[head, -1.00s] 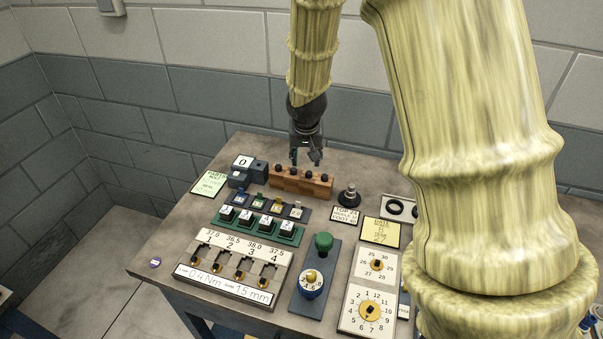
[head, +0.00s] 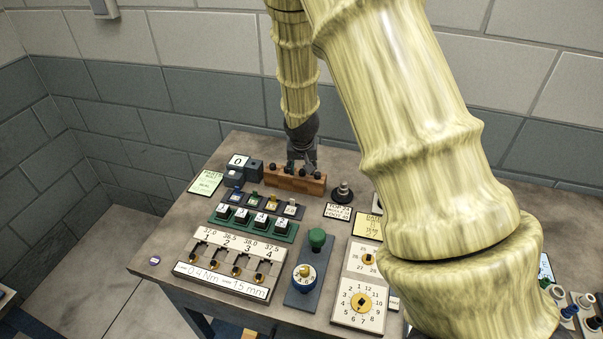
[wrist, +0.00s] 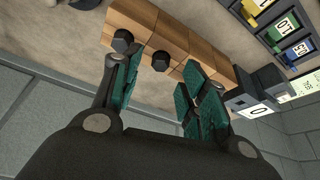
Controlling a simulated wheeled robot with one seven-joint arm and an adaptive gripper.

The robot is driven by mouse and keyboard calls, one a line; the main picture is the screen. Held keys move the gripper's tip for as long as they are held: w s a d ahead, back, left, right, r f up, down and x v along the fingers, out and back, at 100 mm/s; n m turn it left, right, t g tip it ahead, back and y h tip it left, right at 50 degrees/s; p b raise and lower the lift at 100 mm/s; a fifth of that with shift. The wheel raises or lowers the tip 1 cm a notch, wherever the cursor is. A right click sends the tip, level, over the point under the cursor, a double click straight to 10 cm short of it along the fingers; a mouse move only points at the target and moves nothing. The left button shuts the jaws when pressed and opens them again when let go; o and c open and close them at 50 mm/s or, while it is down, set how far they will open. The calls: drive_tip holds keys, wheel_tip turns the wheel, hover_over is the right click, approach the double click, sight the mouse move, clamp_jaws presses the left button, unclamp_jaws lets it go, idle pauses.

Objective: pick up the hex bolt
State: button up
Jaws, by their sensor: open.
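Several dark hex bolts stand in a brown wooden block (head: 296,183) at the back of the table. In the wrist view, one hex bolt (wrist: 160,61) shows its dark head between my fingers, and another hex bolt (wrist: 123,40) is beside the left fingertip. My gripper (head: 303,166) is over the block in the head view. Its green-padded fingers are apart and hold nothing in the wrist view (wrist: 163,68). I cannot tell whether the fingertips are level with the bolt heads. The bolt shafts are hidden in the block.
A grey block with a 0 card (head: 238,161) is left of the wooden block. A rack of coloured labelled pieces (head: 262,205) is in front. A dark knob (head: 342,191) stands to the right. The wall is close behind. My arm hides the table's right part.

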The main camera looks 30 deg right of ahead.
drive_tip(key=shift+d+f, duration=0.1)
drive_tip(key=shift+f, duration=0.35)
drive_tip(key=shift+w+d+f, duration=0.1)
drive_tip(key=shift+w+f, duration=0.15)
drive_tip(key=shift+f, duration=0.15)
drive_tip(key=shift+s+r, duration=0.1)
drive_tip(key=shift+c, duration=0.4)
clamp_jaws()
wheel_tip(320, 180, up, 10)
drive_tip(key=b, duration=0.3)
wheel_tip(320, 180, up, 8)
drive_tip(key=f+p, duration=0.1)
drive_tip(key=p, duration=0.5)
hover_over(302, 172)
drive_tip(key=shift+d+r, duration=0.15)
drive_tip(key=shift+r, duration=0.1)
